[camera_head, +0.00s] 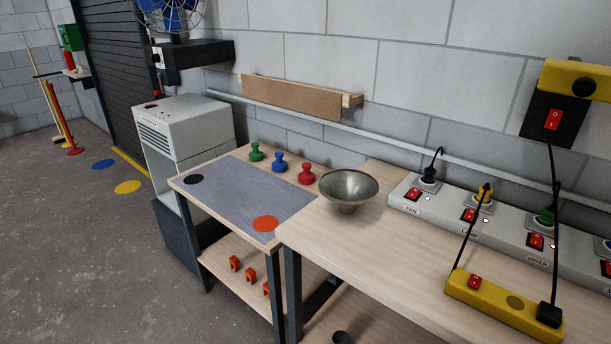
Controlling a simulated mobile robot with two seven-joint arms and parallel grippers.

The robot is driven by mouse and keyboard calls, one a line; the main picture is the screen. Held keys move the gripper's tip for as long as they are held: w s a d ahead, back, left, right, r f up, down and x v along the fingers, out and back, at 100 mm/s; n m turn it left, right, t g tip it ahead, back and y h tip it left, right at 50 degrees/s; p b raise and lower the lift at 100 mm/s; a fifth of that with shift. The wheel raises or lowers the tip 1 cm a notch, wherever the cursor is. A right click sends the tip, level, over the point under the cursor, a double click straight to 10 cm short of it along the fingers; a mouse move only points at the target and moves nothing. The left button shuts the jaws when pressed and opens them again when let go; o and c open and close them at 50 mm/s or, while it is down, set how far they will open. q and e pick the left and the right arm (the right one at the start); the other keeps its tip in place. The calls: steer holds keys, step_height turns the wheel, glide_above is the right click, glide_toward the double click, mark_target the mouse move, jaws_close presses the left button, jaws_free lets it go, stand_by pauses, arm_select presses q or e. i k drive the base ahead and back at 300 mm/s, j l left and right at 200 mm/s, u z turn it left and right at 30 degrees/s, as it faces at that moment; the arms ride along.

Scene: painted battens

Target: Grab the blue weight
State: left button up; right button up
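The blue weight (279,162) stands upright on the wooden bench, at the back edge of a grey mat (240,197). A green weight (256,152) stands to its left and a red weight (306,174) to its right, each a little apart from it. All three have a round knob on top. Neither of my grippers shows in the head view.
A metal bowl (348,188) sits right of the red weight. A long socket strip (500,235) and a yellow power strip (503,307) with black cords lie on the right bench. A white machine (183,124) stands left of the mat. The mat is mostly bare.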

mark_target(279, 165)
steer(key=j+z, duration=0.15)
steer(key=z, duration=0.2)
steer(key=i+j+z, duration=0.1)
steer(key=z, duration=0.3)
steer(key=j+z, duration=0.2)
steer(key=z, duration=0.15)
steer(key=j+z, duration=0.25)
steer(key=j, duration=0.2)
steer(key=j+z, duration=0.3)
steer(key=j, duration=0.15)
steer(key=k+j+z, duration=0.1)
steer(key=j, duration=0.35)
steer(key=k+j+z, duration=0.15)
steer(key=j, duration=0.3)
steer(key=k+j, duration=0.1)
steer(key=j, duration=0.35)
steer(key=k+j, duration=0.1)
steer(key=j, duration=0.3)
steer(key=k+j, duration=0.1)
steer(key=j, duration=0.35)
steer(key=k+j, duration=0.1)
steer(key=j, duration=0.3)
steer(key=k+j+z, duration=0.1)
steer(key=j, duration=0.35)
